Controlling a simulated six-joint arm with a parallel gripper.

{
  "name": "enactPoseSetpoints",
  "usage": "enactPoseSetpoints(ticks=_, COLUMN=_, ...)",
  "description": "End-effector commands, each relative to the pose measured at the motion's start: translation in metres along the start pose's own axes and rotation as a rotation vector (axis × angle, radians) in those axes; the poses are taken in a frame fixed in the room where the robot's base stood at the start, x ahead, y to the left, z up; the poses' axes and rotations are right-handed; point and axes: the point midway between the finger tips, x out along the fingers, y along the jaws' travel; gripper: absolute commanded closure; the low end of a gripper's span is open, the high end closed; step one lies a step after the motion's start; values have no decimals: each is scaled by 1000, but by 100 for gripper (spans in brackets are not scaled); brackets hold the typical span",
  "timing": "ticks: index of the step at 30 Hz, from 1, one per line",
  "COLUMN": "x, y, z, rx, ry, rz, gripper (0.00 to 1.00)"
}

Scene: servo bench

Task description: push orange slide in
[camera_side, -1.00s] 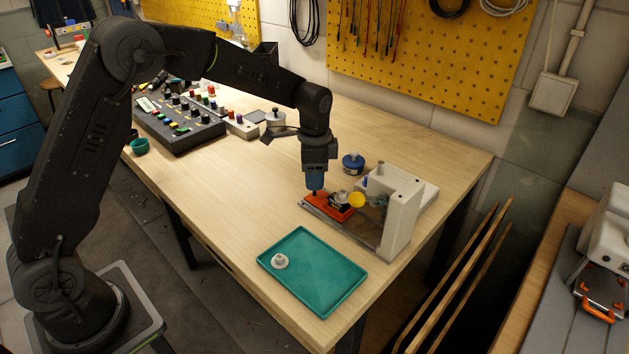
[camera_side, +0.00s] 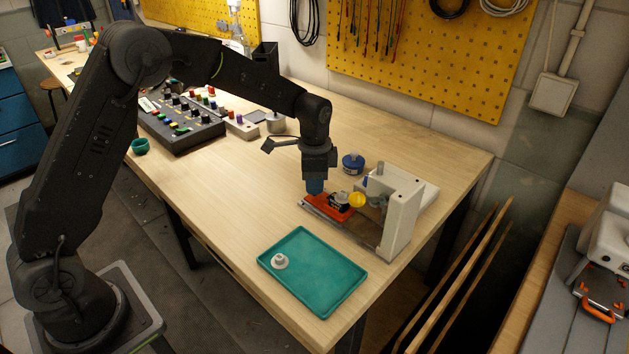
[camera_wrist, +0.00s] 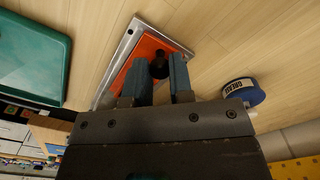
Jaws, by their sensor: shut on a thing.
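The orange slide (camera_side: 323,206) lies flat in a grey metal rail (camera_side: 352,236) at the foot of a pale upright fixture (camera_side: 402,215). It also shows in the wrist view (camera_wrist: 148,46) with a dark round knob (camera_wrist: 159,67) on it. My gripper (camera_side: 315,189) points down over the slide's left end. In the wrist view, its two blue fingers (camera_wrist: 162,80) stand on either side of the knob and are shut on it. The fingers' contact with the knob is partly hidden.
A yellow disc (camera_side: 357,199) and dark parts sit between slide and fixture. A blue grease tin (camera_side: 353,163) stands behind. A teal tray (camera_side: 340,291) with a small pale part (camera_side: 280,261) is in front. A control box (camera_side: 180,125) is at the back left; bare bench lies between.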

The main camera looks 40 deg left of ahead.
Motion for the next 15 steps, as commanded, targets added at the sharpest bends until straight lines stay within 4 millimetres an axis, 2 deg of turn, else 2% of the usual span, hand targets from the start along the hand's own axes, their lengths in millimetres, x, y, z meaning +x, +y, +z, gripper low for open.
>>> enactPoseSetpoints(ticks=10, x=0, y=2, z=-2, rx=1, ry=1, rz=-1, gripper=100)
enactPoseSetpoints(ticks=15, x=0, y=24, z=-25, rx=7, ry=1, rz=0, gripper=100)
